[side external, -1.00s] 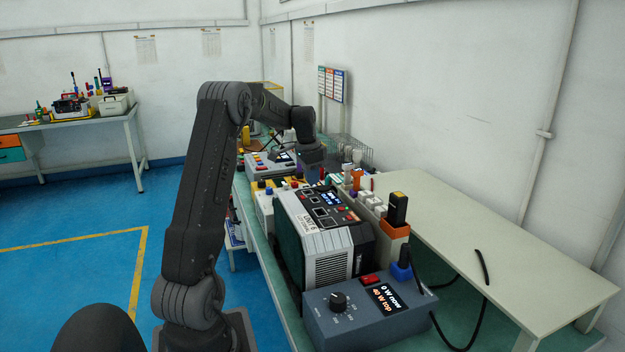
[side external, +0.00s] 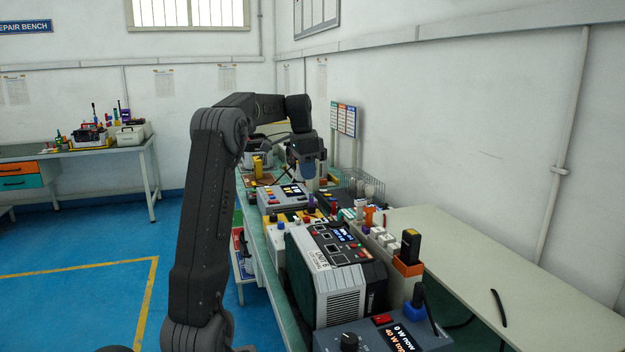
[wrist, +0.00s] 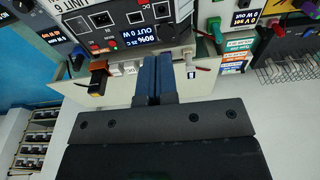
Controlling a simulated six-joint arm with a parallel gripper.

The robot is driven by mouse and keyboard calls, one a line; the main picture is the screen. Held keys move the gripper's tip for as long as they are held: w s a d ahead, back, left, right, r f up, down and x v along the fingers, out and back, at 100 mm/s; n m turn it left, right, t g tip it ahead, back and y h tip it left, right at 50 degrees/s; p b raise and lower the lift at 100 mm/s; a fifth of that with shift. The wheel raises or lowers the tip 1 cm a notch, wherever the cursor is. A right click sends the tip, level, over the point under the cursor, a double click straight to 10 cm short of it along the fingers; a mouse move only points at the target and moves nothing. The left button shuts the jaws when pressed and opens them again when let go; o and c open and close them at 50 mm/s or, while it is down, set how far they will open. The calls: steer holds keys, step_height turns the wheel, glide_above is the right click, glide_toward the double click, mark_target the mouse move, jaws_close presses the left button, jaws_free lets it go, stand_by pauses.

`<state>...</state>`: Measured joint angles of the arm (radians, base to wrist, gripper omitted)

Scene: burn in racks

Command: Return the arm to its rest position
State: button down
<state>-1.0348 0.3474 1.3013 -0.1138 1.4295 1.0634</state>
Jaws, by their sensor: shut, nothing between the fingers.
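My arm reaches out over the bench in the side view, its forearm raised and its wrist bent downward. My gripper (side external: 308,170) hangs above the far part of the bench, clear of the equipment. In the wrist view its two blue fingers (wrist: 160,77) lie side by side with nothing between them. The fingertips overlap the lower edge of a unit with a lit display (wrist: 147,42) in that view. I cannot tell the distance between them, and no contact is clear.
A dark unit with lit screens (side external: 340,245) and a grey power box (side external: 385,338) stand near the front of the bench. A black plug in an orange holder (side external: 410,246) rises beside them. A pale shelf (side external: 490,270) at the right is mostly clear. A wire basket (side external: 358,183) stands farther back.

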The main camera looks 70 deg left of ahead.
stand_by(0.4)
steer(key=w+d+r+t+y, duration=0.1)
steer(key=d, duration=1.1)
steer(key=w+d+r, duration=0.1)
steer(key=w+d, duration=0.1)
steer(key=d, duration=0.9)
steer(key=s+d+f+t, duration=0.1)
steer(key=s+d+f, duration=0.1)
steer(key=s+d, duration=0.2)
steer(key=s+d+f+t, duration=0.1)
steer(key=s+d+f, duration=0.2)
steer(key=d, duration=0.5)
steer(key=s+d+f+t+h, duration=0.1)
steer(key=s+d+f, duration=0.1)
steer(key=s+d, duration=0.3)
steer(key=shift+s+d+f, duration=0.2)
steer(key=shift+d+f, duration=0.15)
steer(key=shift+d, duration=0.5)
